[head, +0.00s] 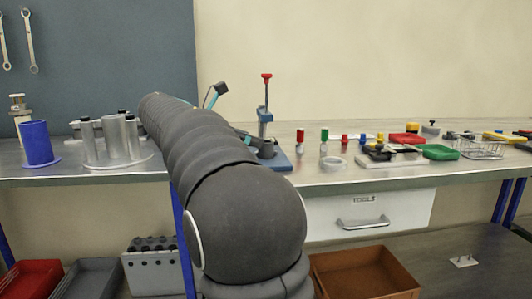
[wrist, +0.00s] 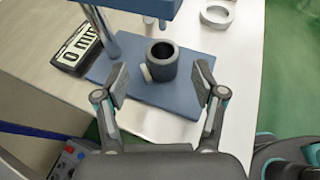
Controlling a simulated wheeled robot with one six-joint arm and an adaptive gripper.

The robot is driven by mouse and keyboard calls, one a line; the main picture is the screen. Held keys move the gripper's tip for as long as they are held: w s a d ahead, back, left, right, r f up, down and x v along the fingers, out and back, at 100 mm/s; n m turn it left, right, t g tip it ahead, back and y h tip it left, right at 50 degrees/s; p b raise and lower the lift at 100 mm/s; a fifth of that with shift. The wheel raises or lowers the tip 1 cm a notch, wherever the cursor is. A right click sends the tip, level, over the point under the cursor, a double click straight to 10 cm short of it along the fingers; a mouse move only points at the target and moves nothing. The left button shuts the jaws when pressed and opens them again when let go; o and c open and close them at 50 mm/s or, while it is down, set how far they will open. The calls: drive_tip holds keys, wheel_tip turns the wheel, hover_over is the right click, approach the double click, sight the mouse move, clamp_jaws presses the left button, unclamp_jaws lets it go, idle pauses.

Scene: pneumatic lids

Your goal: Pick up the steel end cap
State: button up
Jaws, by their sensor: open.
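My gripper (wrist: 161,82) is open in the wrist view, its two fingers spread above the blue press base. A dark grey hollow cylinder (wrist: 162,62) stands upright on that base (wrist: 190,101), between the fingers in the picture, with nothing gripped. A small pale piece (wrist: 146,72) is at the cylinder's left side; I cannot tell whether they touch. A pale grey ring (wrist: 216,14) lies on the bench beyond the base and also shows in the head view (head: 333,163). I cannot tell for sure which of these is the steel end cap.
The press has a steel column (wrist: 99,30) and a red-topped post (head: 266,92). A digital display (wrist: 77,46) lies left of the base. Red- and green-capped small parts (head: 324,140) and a green block (head: 440,152) stand right; a blue cylinder (head: 37,143) stands left.

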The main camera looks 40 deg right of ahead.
sight(266, 149)
drive_tip(key=shift+x, duration=2.8)
drive_tip(key=shift+s+r, duration=0.1)
clamp_jaws()
